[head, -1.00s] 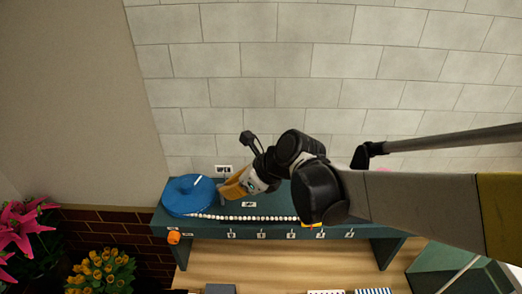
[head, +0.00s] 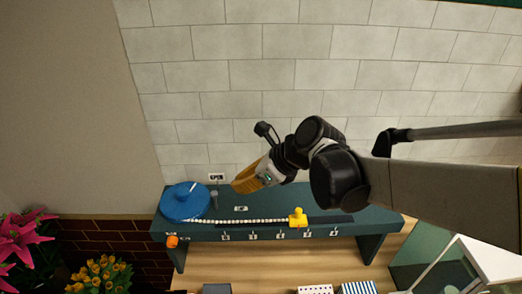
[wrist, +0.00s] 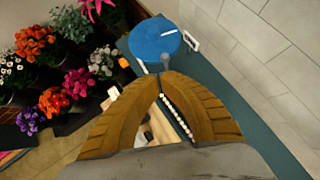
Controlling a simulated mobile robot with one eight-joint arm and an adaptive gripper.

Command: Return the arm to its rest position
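My gripper (head: 238,186) is in the air above the dark teal shelf (head: 375,224), towards its left part. My arm reaches in from the right, bent at the black joints.
A blue round dial (head: 185,203) sits at the shelf's left end. A row of white beads (head: 250,221) leads to a yellow piece (head: 298,217). Flowers (wrist: 70,55) stand to the left. A glass-sided box (head: 455,265) is at lower right.

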